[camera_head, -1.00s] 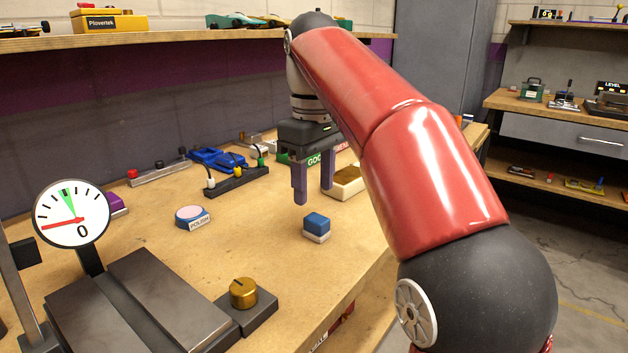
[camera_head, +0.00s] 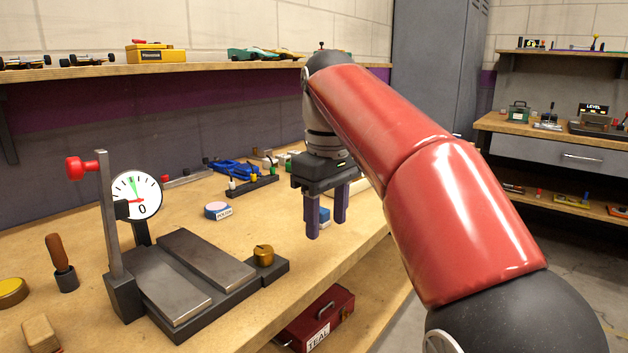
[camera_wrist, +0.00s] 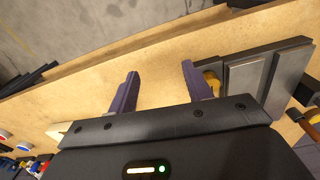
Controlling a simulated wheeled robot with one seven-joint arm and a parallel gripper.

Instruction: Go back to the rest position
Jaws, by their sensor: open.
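My gripper (camera_head: 326,215) is open, its two purple fingers apart and pointing down above the right part of the workbench (camera_head: 190,200). Nothing is between the fingers. In the wrist view my gripper (camera_wrist: 160,85) also shows empty, with bare bench top and floor beyond the fingers. My red arm reaches in from the lower right.
A metal fixture (camera_head: 185,275) with a dial gauge (camera_head: 136,195), brass knob (camera_head: 263,255) and red-knobbed post (camera_head: 104,215) stands front left. A polish tin (camera_head: 217,210) and connector strip (camera_head: 252,186) lie behind. A red toolbox (camera_head: 318,318) sits below. A shelf (camera_head: 180,68) runs above.

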